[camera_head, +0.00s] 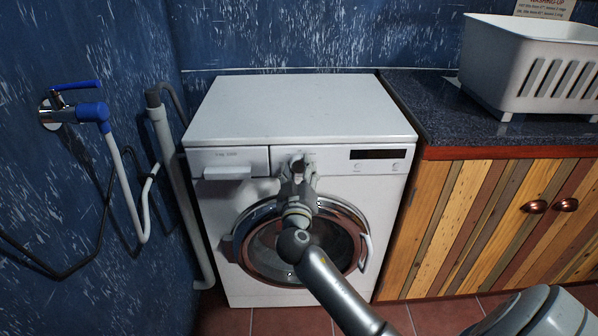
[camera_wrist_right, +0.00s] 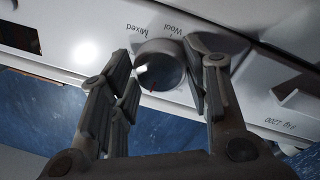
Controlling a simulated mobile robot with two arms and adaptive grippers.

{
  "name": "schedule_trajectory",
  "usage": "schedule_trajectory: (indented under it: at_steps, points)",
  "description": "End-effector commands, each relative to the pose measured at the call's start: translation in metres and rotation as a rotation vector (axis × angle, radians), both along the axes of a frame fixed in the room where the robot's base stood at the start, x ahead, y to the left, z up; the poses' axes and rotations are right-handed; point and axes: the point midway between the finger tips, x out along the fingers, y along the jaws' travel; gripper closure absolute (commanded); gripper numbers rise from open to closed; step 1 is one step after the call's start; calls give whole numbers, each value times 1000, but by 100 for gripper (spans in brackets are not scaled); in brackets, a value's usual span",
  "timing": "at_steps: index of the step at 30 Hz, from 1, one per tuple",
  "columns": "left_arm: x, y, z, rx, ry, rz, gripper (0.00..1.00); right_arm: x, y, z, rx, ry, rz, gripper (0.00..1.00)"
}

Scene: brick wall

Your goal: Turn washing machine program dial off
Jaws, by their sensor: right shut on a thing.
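The white washing machine (camera_head: 300,105) stands against the blue wall in the head view. Its program dial (camera_wrist_right: 160,66) is a round grey knob with a red mark, seen in the right wrist view beside the printed words "Wool" and "Mixed". My right gripper (camera_head: 299,168) reaches up to the front panel and is shut on the dial, one finger on each side. It also shows in the right wrist view (camera_wrist_right: 165,80). In the head view the gripper hides most of the dial. My left gripper is not in view.
A detergent drawer (camera_head: 228,165) is left of the dial and a dark display (camera_head: 377,154) is right of it. The round door (camera_head: 258,262) is below, behind my arm. A counter (camera_head: 440,115) with a white basket (camera_head: 530,70) stands at right. A tap (camera_head: 75,112) and hoses are at left.

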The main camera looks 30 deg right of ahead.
Motion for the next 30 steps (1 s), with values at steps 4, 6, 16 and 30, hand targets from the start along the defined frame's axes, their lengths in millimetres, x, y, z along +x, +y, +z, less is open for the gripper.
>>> schedule_trajectory:
  at_steps: [4,6,16,30]
  points:
    - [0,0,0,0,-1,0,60,0,0,-1,-45,30,0,80]
    - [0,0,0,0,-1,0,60,0,0,-1,-60,39,0,80]
    - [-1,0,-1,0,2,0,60,0,0,-1,-82,52,0,80]
    - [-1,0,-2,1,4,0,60,0,0,0,-82,51,0,34]
